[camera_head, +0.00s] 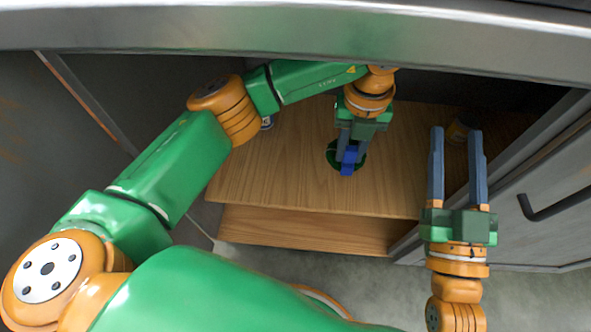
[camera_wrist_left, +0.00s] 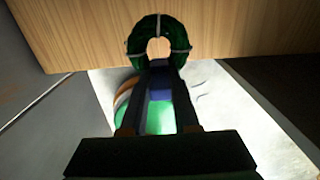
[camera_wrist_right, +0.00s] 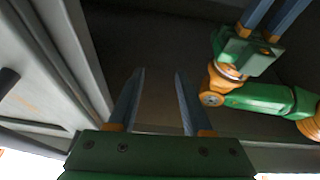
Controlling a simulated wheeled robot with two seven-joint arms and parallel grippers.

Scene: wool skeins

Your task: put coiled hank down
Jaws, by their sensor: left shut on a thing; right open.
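The coiled hank (camera_head: 332,156) is a dark green ring at the middle of the wooden shelf in the head view. In the left wrist view the hank (camera_wrist_left: 138,38) has pale ties and an open centre. My left gripper (camera_head: 349,158) is shut on its near side, fingertips at the ring's lower edge in the left wrist view. A bright blue patch shows at these fingertips; I cannot tell what it is. Whether the hank touches the shelf is unclear. My right gripper (camera_head: 456,135) is open and empty, right of the shelf's middle.
The wooden shelf (camera_head: 285,185) lies inside a grey cabinet, under a metal top edge (camera_head: 300,35). A grey door with a dark handle (camera_head: 555,205) is at right.

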